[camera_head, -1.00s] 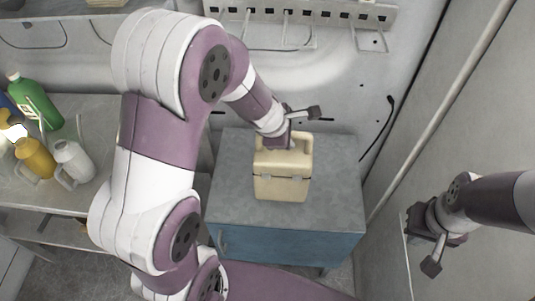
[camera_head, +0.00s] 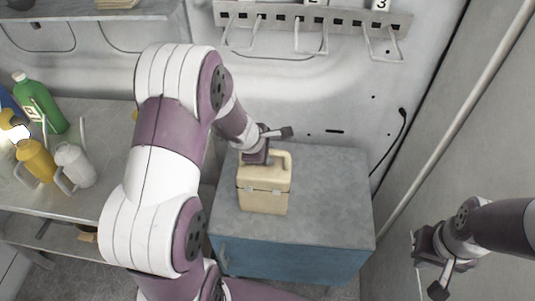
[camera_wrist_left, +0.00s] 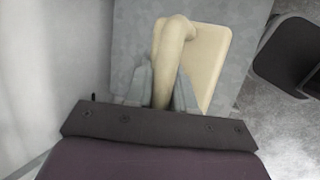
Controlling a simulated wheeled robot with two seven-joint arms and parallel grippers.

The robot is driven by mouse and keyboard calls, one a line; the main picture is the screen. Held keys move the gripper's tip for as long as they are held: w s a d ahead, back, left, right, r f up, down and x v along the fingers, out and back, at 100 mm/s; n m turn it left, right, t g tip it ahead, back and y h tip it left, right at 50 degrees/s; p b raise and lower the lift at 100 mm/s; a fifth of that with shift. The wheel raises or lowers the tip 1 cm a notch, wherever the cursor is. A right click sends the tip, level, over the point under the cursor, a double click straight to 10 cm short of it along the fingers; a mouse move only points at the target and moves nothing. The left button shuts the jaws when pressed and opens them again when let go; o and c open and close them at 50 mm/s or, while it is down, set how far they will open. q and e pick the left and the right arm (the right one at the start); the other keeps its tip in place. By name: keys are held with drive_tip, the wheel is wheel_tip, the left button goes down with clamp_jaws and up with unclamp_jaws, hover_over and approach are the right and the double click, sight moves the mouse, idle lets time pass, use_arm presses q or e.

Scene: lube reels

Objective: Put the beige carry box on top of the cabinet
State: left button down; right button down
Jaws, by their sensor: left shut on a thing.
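The beige carry box (camera_head: 264,190) is upright over the left part of the grey top of the blue cabinet (camera_head: 330,190) in the head view. I cannot tell whether its base touches the top. My left gripper (camera_head: 257,155) is at the left end of its handle. In the left wrist view the left gripper's fingers (camera_wrist_left: 160,85) are on either side of the beige handle (camera_wrist_left: 172,38), shut on it. My right gripper (camera_head: 432,268) is at the lower right, away from the box, and its fingers are not clear.
A bench (camera_head: 100,200) at the left holds a green bottle (camera_head: 40,103), a yellow jug (camera_head: 36,160) and a white jug (camera_head: 74,165). A hose rack (camera_head: 310,18) hangs on the back wall. The right part of the cabinet top is clear.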

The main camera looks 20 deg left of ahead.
use_arm(q)
drive_tip(key=shift+f, duration=0.1)
drive_tip(key=c, duration=1)
unclamp_jaws()
drive_tip(key=shift+o, duration=0.2)
